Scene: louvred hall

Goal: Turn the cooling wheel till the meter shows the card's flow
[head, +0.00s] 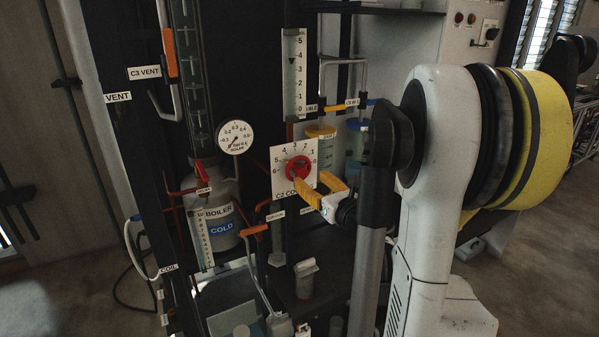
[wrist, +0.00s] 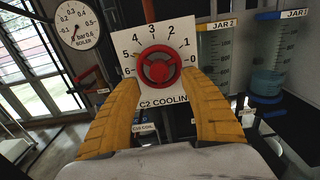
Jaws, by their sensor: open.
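The red cooling wheel (head: 299,168) sits on a white dial plate (head: 281,156) numbered up to 6 and marked C2 COOLING. In the wrist view the wheel (wrist: 159,67) is centred ahead of my gripper (wrist: 161,84). Its two yellow fingers are open, one on each side of the wheel's lower part; I cannot tell whether they touch it. In the head view my gripper (head: 309,182) is just right of and below the wheel. I cannot make out the card.
A round boiler gauge (head: 236,137) hangs left of the dial, above the grey boiler (head: 222,215) marked COLD. Jar 2 (wrist: 217,58) and jar 1 (wrist: 268,75) stand to the right. Orange-handled valves and pipes crowd the rack below and left.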

